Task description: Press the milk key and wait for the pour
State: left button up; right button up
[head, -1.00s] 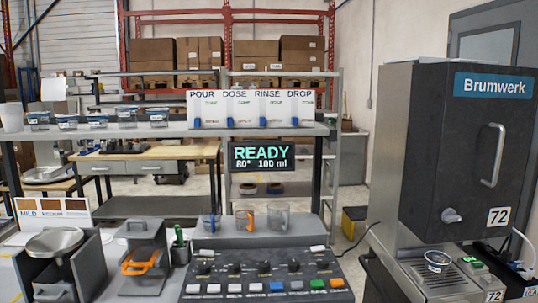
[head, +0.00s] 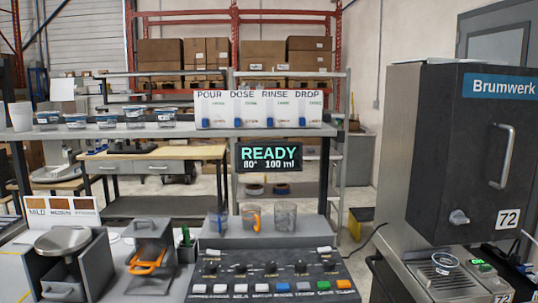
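A dark control panel (head: 272,266) lies at the bottom centre, with a row of small keys along its front edge and black knobs behind them. A white key (head: 241,287), third from the left, has a tiny label that seems to read MILK. To its right are white, blue, grey, green and orange keys. Above the panel a black display (head: 267,157) reads READY, 80°, 100 ml. The dispenser marked Brumwerk (head: 465,150) stands at the right, with a small cup (head: 445,262) on its drip tray. No pour shows. Neither of my grippers is in view.
Three clear cups (head: 285,216) stand on a grey ledge behind the panel. A clamp with an orange handle (head: 147,262) and a round-topped device (head: 62,241) stand left of the panel. A shelf (head: 175,131) with small tubs crosses behind. The air over the panel is clear.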

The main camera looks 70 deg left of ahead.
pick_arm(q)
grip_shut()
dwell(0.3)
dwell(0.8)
